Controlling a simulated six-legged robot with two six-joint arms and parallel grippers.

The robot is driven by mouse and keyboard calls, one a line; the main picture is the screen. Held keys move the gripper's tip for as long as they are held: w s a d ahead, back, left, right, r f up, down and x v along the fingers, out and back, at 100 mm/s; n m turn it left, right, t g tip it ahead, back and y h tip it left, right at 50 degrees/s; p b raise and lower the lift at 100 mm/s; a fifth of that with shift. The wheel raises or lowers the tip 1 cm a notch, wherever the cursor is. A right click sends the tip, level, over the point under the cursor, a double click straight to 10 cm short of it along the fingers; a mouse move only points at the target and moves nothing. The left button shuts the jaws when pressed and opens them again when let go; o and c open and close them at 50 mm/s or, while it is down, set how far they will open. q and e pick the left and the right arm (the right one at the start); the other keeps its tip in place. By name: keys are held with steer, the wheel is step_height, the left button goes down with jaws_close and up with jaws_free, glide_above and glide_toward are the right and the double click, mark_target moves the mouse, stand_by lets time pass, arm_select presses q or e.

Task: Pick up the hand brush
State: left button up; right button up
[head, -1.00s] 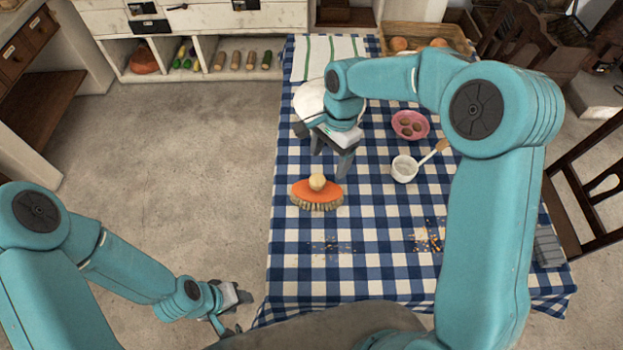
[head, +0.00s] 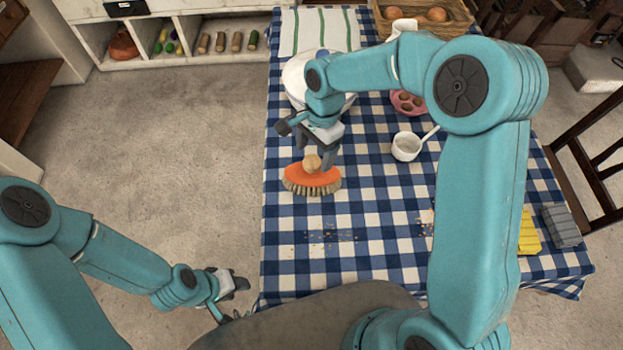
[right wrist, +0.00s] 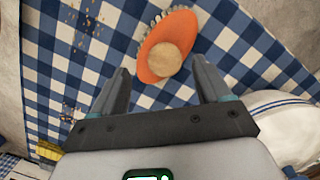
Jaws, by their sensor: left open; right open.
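The hand brush (head: 314,180) has an orange body, a round pale wooden knob and bristles along its edge. It lies on the blue and white checked cloth near the table's left edge. My right gripper (head: 326,161) is just beyond the brush and above it, its jaws apart and empty. In the right wrist view the brush (right wrist: 155,62) shows ahead of the two spread fingers (right wrist: 160,80), with its knob roughly between their lines. My left gripper (head: 236,300) is low at the left, beside the table's near edge and away from the brush.
Crumbs (head: 330,236) lie on the cloth nearer than the brush. A yellow block (head: 528,235) and a grey one (head: 562,226) lie at the right.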

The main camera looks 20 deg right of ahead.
mark_target(312, 161)
steer(key=shift+f, duration=0.4)
steer(key=f+b, duration=0.2)
steer(key=f, duration=0.1)
steer(key=f+b, duration=0.1)
steer(key=shift+w+a+f, duration=0.15)
steer(key=shift+a+f, duration=0.15)
steer(key=shift+d+r, duration=0.1)
jaws_close()
steer(key=shift+r, duration=0.15)
step_height(312, 161, up, 20)
